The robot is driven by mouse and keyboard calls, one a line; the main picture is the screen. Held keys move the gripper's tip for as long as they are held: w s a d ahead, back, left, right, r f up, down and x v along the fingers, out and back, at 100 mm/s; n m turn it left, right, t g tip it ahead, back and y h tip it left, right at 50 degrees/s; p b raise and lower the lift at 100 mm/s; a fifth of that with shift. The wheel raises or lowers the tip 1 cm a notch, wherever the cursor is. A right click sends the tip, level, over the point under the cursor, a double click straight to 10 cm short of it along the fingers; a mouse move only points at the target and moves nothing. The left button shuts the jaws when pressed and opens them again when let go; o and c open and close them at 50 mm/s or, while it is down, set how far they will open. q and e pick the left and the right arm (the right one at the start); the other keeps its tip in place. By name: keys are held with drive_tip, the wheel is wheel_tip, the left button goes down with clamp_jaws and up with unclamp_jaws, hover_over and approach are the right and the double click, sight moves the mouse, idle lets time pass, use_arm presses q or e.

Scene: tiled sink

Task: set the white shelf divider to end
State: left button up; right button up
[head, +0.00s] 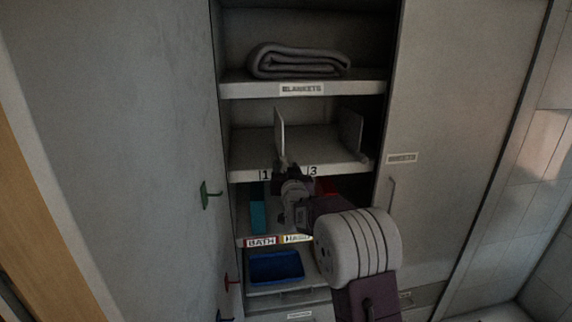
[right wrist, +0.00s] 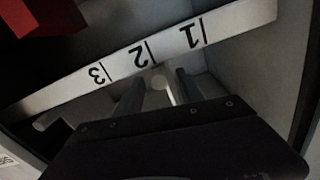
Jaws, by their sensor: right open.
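A white upright divider panel (head: 279,132) stands on the middle shelf (head: 310,140), left of the shelf's centre. A second, greyer upright panel (head: 351,128) stands near the shelf's right side. My right gripper (head: 284,168) is at the shelf's front edge, just below the white divider's front end, and hides part of the edge. In the right wrist view its open fingers (right wrist: 159,88) point at the edge, with a pale rounded knob (right wrist: 161,84) between them. I cannot tell if they touch it. Front-edge marks 1, 2 and 3 appear upside down there. My left gripper is out of view.
A folded grey blanket (head: 298,60) lies on the shelf above. Below are a teal item (head: 258,207), a red item (head: 328,187) and a blue bin (head: 276,267). Cabinet walls close in on both sides. Coloured hooks, including a green one (head: 209,195), stick out at left.

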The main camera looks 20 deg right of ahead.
clamp_jaws()
idle(1.4)
